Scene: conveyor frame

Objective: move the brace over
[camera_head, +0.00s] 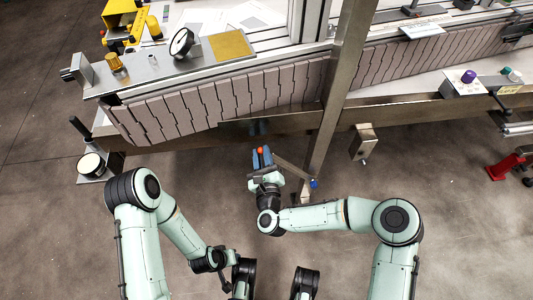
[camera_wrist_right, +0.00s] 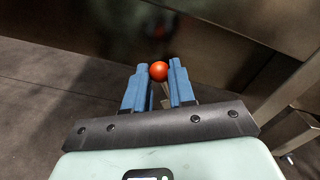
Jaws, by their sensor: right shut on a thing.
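A thin metal bar (camera_head: 293,169), which looks like the brace, runs slantwise from beside my right gripper to a blue end piece (camera_head: 313,183) by the steel leg. An orange ball knob (camera_head: 260,150) sits at my right gripper (camera_head: 261,157). In the right wrist view the orange knob (camera_wrist_right: 159,71) shows between the tips of the blue fingers of my right gripper (camera_wrist_right: 158,80), which is shut on it. How the knob joins the bar is hidden by the gripper.
The conveyor (camera_head: 240,95) spans the top, with a steel beam (camera_head: 400,108) along its front. A slanted steel leg (camera_head: 335,100) stands right of my right gripper. The floor in front is clear.

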